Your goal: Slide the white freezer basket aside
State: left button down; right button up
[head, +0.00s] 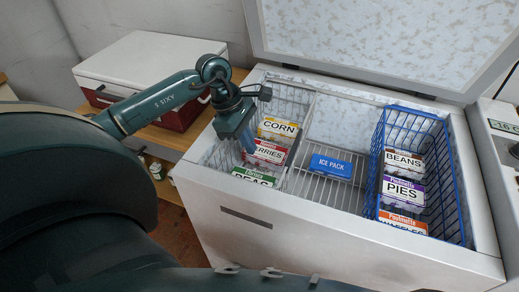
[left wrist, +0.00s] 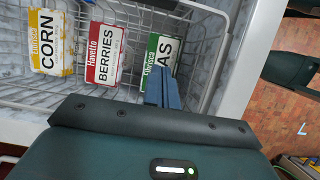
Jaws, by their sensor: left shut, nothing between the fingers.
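The white wire freezer basket (head: 291,98) sits at the left end of the open chest freezer. It holds boxes of corn (head: 279,128), berries (head: 265,152) and peas (head: 254,177). The same basket (left wrist: 60,97) fills the upper left of the left wrist view. My left gripper (head: 249,146) is over the basket's left side, pointing down, with its blue fingers shut and empty. In the left wrist view the fingertips (left wrist: 160,84) overlap the peas box (left wrist: 163,55). I cannot tell whether they touch the basket. My right gripper is not in view.
A blue ice pack (head: 331,166) lies on a wire rack right of the white basket. A blue wire basket (head: 443,130) with several boxes stands at the freezer's right. The raised lid (head: 390,40) is behind. A red and white cooler (head: 150,60) stands at left.

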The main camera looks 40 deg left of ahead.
pick_arm(q)
jog(key=x, duration=0.9)
jog(key=shift+d+r, duration=0.1)
jog(key=d, duration=0.3)
jog(key=shift+w+d, duration=0.1)
jog(key=shift+w, duration=0.3)
jog(key=shift+w+d, duration=0.1)
jog(key=shift+d, duration=0.25)
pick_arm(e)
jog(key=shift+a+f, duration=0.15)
pick_arm(q)
jog(key=shift+d, duration=0.15)
